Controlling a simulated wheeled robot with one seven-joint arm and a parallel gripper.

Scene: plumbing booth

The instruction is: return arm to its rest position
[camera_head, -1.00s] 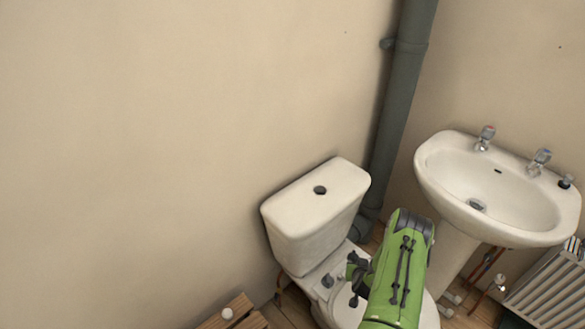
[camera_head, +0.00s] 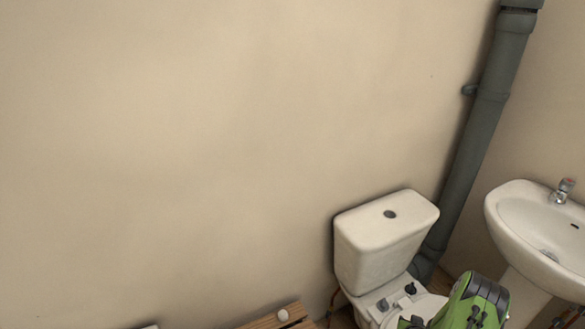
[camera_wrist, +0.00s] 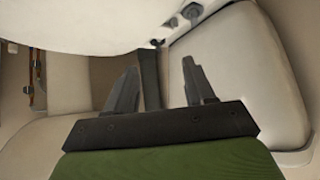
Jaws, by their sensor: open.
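My green arm (camera_head: 474,303) shows at the bottom right of the head view, in front of the toilet bowl. The gripper end is not clear there. In the wrist view my gripper (camera_wrist: 163,85) is open, its two dark fingers apart with nothing held between them. A pale toilet surface lies close to the fingers, at the top and right of that view. I cannot tell whether they touch it.
A white toilet cistern (camera_head: 385,240) stands against the wall. A white sink (camera_head: 540,240) is at the right, with a grey pipe (camera_head: 478,140) between them. The wall at the left is bare.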

